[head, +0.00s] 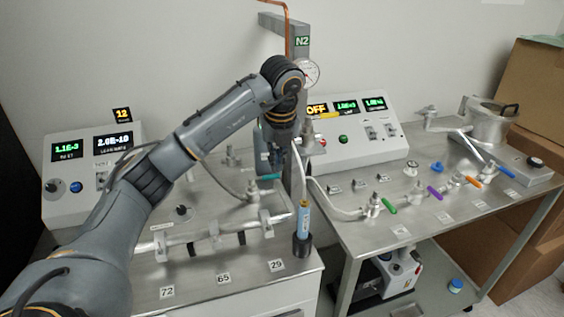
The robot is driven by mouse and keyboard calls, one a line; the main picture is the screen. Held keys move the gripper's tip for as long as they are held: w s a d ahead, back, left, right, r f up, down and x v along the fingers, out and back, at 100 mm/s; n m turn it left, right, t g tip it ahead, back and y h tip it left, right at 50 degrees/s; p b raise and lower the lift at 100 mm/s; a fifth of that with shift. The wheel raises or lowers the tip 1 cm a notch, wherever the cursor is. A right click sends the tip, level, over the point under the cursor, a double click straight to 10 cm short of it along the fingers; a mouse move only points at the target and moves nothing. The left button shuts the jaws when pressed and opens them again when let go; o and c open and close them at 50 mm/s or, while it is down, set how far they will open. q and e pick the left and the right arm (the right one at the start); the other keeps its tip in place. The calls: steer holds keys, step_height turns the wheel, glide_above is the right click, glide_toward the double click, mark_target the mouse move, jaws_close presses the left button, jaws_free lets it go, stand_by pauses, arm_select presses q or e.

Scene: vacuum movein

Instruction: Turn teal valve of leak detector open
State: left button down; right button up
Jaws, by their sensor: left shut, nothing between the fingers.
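The leak detector (68,207) is the white console at the left with two lit displays, the right one labelled as leak rate. A small teal piece (271,177), which looks like the valve handle, shows just under my left gripper (266,172) at the pipework. My left arm reaches across from the left and its wrist points down there. My right gripper is not in view.
A grey post (297,50) with an N2 sign and a gauge (308,73) stands close behind my wrist. A blue cylinder (303,220) stands upright at the left bench's edge. The right bench carries green (389,206), purple (435,193) and orange (473,181) handles.

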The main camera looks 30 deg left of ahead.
mark_target(271, 178)
arm_select(q)
steer(key=w+a+f, duration=0.1)
steer(key=f, duration=0.1)
steer(key=w+a+f+p, duration=0.1)
steer(key=f, duration=0.2)
steer(key=w+a+f+p, duration=0.1)
steer(key=w+a+f, duration=0.1)
steer(key=shift+f, duration=0.4)
steer(key=shift+s, duration=0.1)
steer(key=shift+w+a, duration=0.35)
steer(key=shift+w, duration=0.15)
steer(key=shift+r, duration=0.15)
steer(key=shift+s, duration=0.25)
